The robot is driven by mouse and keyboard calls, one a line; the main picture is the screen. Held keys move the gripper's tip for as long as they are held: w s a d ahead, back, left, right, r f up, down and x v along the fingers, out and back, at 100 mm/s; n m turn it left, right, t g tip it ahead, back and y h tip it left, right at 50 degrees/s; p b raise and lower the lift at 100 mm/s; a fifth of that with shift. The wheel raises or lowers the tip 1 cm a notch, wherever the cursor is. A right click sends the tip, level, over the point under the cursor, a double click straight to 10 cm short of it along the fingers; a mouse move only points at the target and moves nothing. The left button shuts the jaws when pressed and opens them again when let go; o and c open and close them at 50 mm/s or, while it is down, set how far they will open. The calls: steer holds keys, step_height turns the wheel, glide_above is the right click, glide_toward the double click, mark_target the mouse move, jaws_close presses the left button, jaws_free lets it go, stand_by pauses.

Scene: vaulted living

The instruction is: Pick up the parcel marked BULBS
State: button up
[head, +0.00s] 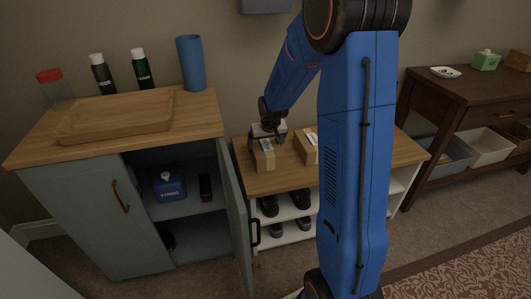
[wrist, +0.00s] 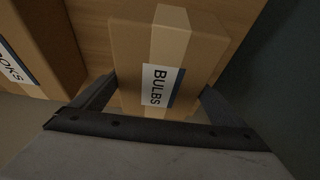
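The parcel marked BULBS (wrist: 205,52) is a brown cardboard box with paler tape and a white label. It also shows in the head view (head: 265,162), on the wooden top of the low shoe bench (head: 283,179). My gripper (head: 268,138) is at this parcel from above. In the wrist view its two dark fingers (wrist: 160,98) stand on either side of the box, very near or touching its sides. I cannot tell whether they press on it. The lower ends of the fingers are partly hidden.
A second parcel (head: 306,147), its label partly readable as "OOKS" in the wrist view (wrist: 38,45), stands close to the left there. An open cabinet door (head: 236,215) rises beside the bench. A wooden tray (head: 118,113) lies on the cabinet top.

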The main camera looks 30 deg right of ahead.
steer(key=c, duration=0.5)
steer(key=shift+c, duration=0.2)
